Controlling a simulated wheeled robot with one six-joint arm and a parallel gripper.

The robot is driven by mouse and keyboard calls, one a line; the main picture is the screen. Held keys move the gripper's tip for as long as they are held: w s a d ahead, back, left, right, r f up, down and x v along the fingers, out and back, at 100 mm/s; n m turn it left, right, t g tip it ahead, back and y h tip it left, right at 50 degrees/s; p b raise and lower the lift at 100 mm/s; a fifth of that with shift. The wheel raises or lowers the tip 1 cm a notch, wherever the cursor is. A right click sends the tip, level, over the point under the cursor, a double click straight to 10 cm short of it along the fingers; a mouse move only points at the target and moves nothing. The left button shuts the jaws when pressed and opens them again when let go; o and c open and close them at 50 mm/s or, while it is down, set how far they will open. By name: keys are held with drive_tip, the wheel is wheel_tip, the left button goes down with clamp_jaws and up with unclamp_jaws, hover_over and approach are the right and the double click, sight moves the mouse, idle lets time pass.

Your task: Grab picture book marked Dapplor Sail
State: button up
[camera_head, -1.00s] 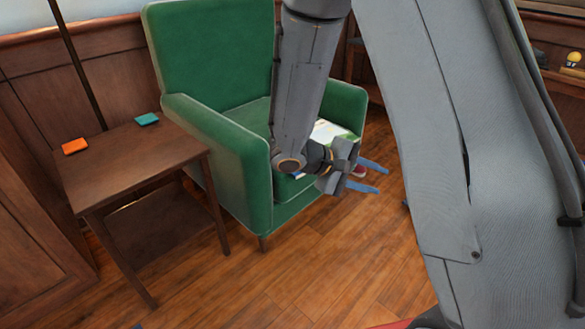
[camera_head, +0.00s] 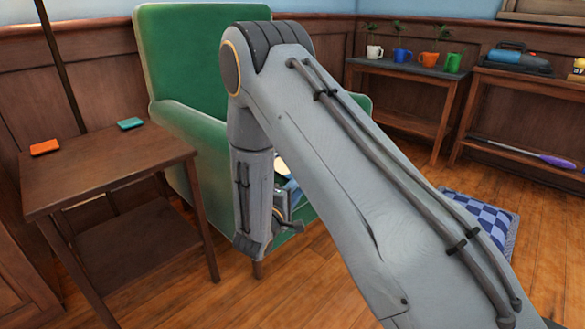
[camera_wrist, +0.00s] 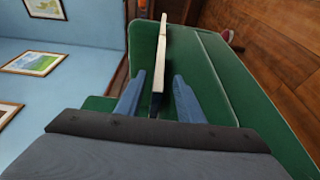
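A thin book (camera_wrist: 161,50) shows edge-on in the wrist view, against the green armchair (camera_wrist: 205,75). Its cover and title cannot be read from here. My gripper (camera_wrist: 159,73) is open, with one blue finger on each side of the book's near end and a visible gap on both sides. In the head view, part of a pale and blue item (camera_head: 282,166) shows at the armchair (camera_head: 195,60), mostly hidden behind my arm. My gripper is largely hidden there too.
A wooden side table (camera_head: 100,170) with an orange item (camera_head: 44,147) and a teal item (camera_head: 130,123) stands left of the armchair. Shelves with mugs (camera_head: 402,55) stand at the back right. A checkered blue cushion (camera_head: 478,218) lies on the floor. A red item (camera_wrist: 228,36) lies beyond the chair.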

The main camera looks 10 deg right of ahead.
drive_tip(key=shift+d+b+x, duration=0.2)
drive_tip(key=shift+b+x, duration=1.15)
drive_tip(key=shift+x, duration=1.7)
drive_tip(key=shift+s+r, duration=0.1)
drive_tip(key=shift+s, duration=0.05)
clamp_jaws()
